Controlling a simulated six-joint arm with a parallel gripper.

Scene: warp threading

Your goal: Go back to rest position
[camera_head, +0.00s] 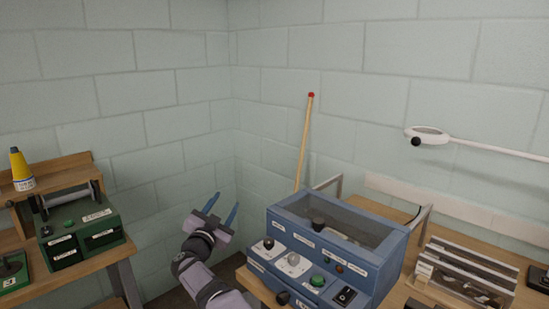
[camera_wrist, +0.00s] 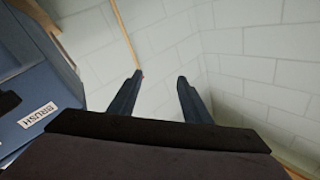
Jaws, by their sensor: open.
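My gripper (camera_head: 221,208) is raised in the gap between the two benches, in front of the wall corner, with its fingers pointing up. In the wrist view my gripper (camera_wrist: 158,90) shows both fingers apart with only pale wall between them. It is open and empty. It stands just left of the blue machine (camera_head: 330,232) in the head view and apart from it.
The blue machine, with knobs and a switch, sits on the right bench (camera_head: 408,285). A wooden stick with a red tip (camera_head: 303,140) leans behind it. A green machine (camera_head: 83,237) stands on the left bench. A white lamp arm (camera_head: 495,147) reaches in at right.

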